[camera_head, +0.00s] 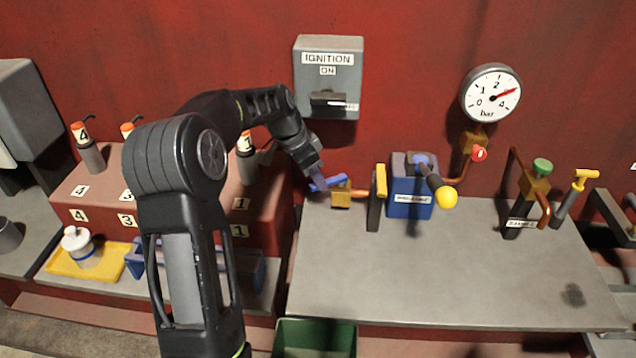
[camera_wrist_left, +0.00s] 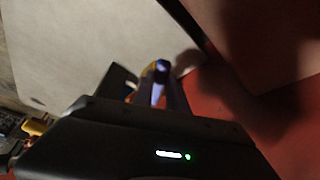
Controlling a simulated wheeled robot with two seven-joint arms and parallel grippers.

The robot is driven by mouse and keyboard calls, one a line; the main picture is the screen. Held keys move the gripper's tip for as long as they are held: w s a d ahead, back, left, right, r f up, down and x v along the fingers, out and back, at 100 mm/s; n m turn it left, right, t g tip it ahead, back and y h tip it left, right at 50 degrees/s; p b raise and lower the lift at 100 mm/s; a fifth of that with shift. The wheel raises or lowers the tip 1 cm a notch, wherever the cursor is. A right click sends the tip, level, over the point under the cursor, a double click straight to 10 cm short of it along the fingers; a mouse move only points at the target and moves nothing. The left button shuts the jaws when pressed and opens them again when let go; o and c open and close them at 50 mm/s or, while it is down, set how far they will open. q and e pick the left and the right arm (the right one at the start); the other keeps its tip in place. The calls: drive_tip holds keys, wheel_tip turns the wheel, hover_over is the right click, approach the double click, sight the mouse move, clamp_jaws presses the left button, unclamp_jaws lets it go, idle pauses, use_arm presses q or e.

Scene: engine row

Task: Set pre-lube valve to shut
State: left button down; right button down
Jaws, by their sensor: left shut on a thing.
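A small brass valve (camera_head: 341,197) with a blue lever handle (camera_head: 328,184) sits at the left end of the grey bench, beside a dark upright plate with a yellow top. The blue lever lies roughly level and points left. My left gripper (camera_head: 318,181) comes down from the upper left and is shut on the blue lever. The fingers partly cover the handle. In the left wrist view a blue handle end (camera_wrist_left: 161,68) shows at the dark fingers, and the rest is dim. I cannot read a label on the valve. My right gripper is not in view.
A blue pump box (camera_head: 410,208) with a yellow-knobbed lever (camera_head: 446,197) stands right of the valve. A pressure gauge (camera_head: 491,93) and an ignition switch box (camera_head: 328,78) are on the red wall. A green-knobbed valve (camera_head: 542,167) stands further right. The bench front (camera_head: 440,275) is clear.

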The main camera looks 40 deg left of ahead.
use_arm(q)
drive_tip(key=shift+a, duration=0.1)
idle(0.3)
drive_tip(key=c, duration=1.3)
unclamp_jaws()
drive_tip(key=shift+r, duration=0.1)
drive_tip(key=b+v, duration=0.1)
drive_tip(key=v, duration=0.6)
drive_tip(key=shift+s+a+r, duration=0.1)
drive_tip(key=shift+r, duration=0.15)
drive_tip(key=shift+c, duration=0.5)
